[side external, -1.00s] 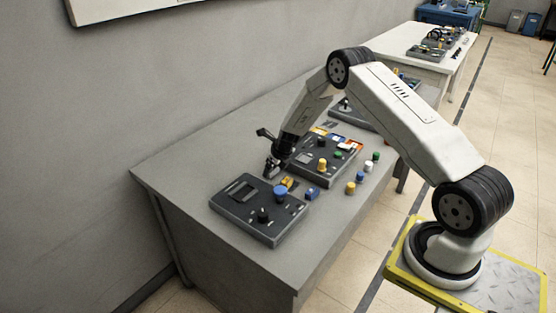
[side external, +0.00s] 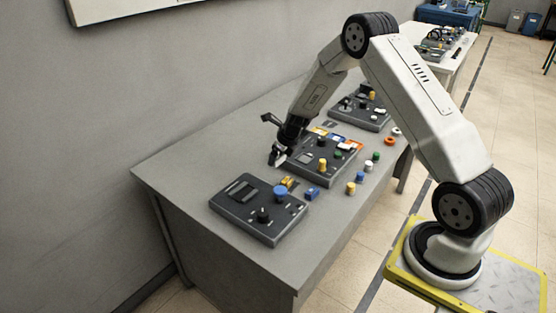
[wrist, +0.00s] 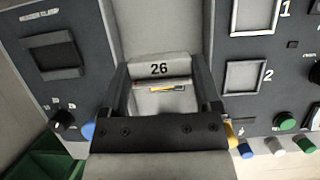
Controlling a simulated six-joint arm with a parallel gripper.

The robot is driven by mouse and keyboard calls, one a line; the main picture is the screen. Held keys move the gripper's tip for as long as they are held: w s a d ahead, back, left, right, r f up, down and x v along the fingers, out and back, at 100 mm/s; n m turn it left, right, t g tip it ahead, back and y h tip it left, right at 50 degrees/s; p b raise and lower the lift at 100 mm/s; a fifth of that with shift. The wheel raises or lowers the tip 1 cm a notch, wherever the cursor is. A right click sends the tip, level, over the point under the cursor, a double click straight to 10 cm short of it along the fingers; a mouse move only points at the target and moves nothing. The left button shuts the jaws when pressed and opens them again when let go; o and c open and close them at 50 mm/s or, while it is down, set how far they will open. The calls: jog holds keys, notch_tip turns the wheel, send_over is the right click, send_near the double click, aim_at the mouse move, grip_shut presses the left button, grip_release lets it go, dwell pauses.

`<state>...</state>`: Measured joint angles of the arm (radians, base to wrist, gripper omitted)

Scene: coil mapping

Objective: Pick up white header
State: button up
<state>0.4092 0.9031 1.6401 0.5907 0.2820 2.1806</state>
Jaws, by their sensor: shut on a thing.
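The white header (wrist: 158,70) is a pale block marked "26" between my fingers in the wrist view. A small yellow and dark mark shows on its lower face. My gripper (wrist: 160,88) is shut on it, one dark finger on each side. In the side view my gripper (side external: 278,157) hangs above the grey table (side external: 200,160), near the back left corner of the middle panel. Only a small pale bit of the header shows there, and the gripper hides the rest.
Dark control panels stand on the table: a near one (side external: 235,212), a middle one (side external: 318,173) and a far one (side external: 375,125). Small yellow (side external: 287,182) and blue (side external: 312,194) blocks lie between the first two. Several coloured knobs stand at the front edge. The back left tabletop is clear.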

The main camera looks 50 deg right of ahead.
jog(key=s+a+r, duration=0.3)
jog(key=s+r, duration=0.3)
jog(key=s, duration=0.4)
jog(key=shift+a+f, duration=0.1)
jog(key=shift+a, duration=0.05)
dwell(0.6)
